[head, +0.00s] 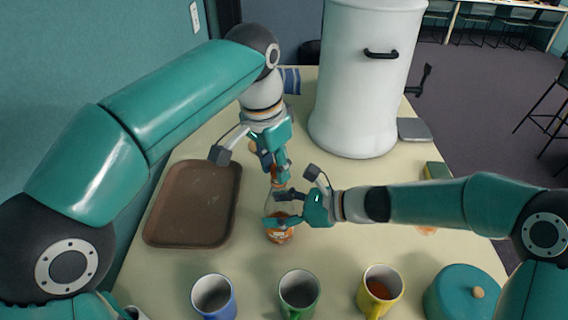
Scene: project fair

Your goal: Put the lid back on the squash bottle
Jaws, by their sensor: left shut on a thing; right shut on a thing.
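The squash bottle (279,237) stands upright on the table, clear with an orange label or contents low down. My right gripper (281,209) comes in from the right and is shut around the bottle's upper body, hiding part of it. My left gripper (278,181) reaches down from above and is shut on a small orange thing, which looks like the lid (274,172). It is right over the bottle's neck. The fingers hide the bottle's mouth, so I cannot tell whether lid and bottle touch.
A brown tray (153,232) lies to the left. A blue mug (213,297), a green mug (299,293) and a yellow mug (380,290) stand in front, with a teal pot (462,297) at right. A large white urn (362,90) stands behind. A sponge (437,171) lies at the right edge.

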